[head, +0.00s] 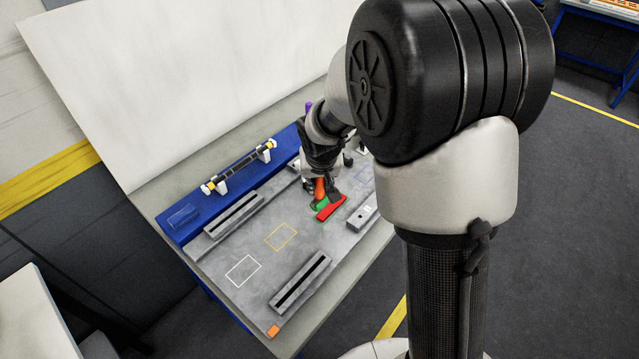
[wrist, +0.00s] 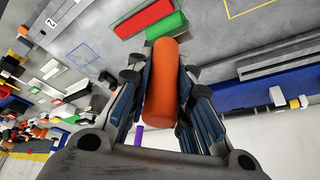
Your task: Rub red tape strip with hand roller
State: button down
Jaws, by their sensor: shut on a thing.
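My gripper (head: 320,172) is shut on an orange cylindrical grip, which I take to be the hand roller (head: 319,187). In the wrist view the roller (wrist: 163,85) lies between the two fingers (wrist: 162,75).
The grey board (head: 225,247) carries a yellow outline, a white outline and dark slotted bars, one at the front (head: 300,283). A rod on white holders (head: 238,167) sits on the blue rear strip. An orange block (head: 273,331) is at the front corner. A white panel stands behind.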

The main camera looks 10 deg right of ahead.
jog(key=shift+r+p, duration=0.8)
jog(key=shift+r, duration=0.6)
